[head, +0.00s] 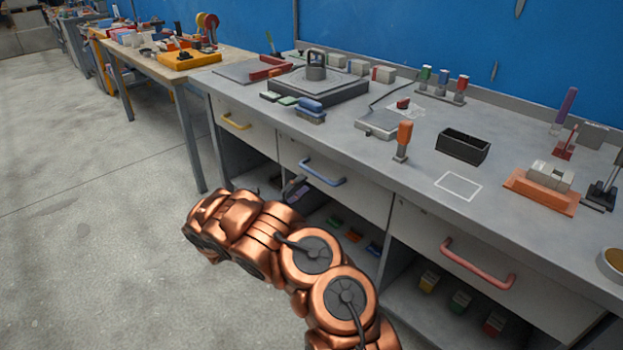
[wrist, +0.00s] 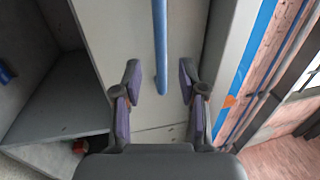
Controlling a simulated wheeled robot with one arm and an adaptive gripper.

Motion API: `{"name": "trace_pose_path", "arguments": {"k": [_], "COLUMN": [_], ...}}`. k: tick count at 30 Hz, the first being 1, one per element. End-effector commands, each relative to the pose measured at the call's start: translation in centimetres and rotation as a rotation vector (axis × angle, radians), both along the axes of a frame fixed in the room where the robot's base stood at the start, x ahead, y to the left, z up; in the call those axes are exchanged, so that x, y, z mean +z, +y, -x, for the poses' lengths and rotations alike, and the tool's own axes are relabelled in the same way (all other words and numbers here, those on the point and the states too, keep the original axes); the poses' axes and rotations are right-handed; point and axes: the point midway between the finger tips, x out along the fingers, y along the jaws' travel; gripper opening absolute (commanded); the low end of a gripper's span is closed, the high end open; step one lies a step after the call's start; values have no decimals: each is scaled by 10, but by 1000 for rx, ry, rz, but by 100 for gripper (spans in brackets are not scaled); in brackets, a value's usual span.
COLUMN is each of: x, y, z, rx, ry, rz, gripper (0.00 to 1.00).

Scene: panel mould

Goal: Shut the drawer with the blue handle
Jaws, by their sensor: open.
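The blue handle (head: 322,179) sits on the grey front of the middle drawer (head: 366,196) in the bench. I cannot tell for sure how far this drawer stands out. My gripper (head: 297,186) is at the left end of that handle, partly hidden behind my copper arm. In the wrist view, my gripper (wrist: 160,78) is open, with one finger on each side of the blue handle (wrist: 160,45). The handle's end shows between the fingertips, and the fingers look apart from it. The drawer front (wrist: 125,35) fills the middle of that view.
A drawer with a yellow handle (head: 236,122) is to the left, and one with a red handle (head: 478,264) is to the right. Open shelves with small coloured items lie below. The worktop (head: 340,140) carries tools and blocks. The floor (head: 90,220) at left is clear.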

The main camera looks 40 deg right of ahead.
Motion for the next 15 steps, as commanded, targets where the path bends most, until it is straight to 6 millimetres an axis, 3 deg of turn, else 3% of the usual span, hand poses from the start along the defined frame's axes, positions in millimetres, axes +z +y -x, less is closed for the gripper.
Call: {"name": "trace_pose_path", "arguments": {"k": [6, 15], "x": [-6, -10], "y": [34, 48], "z": [2, 3], "rx": [2, 0], "ry": [-1, -1], "rz": [1, 0], "gripper": [41, 41]}}
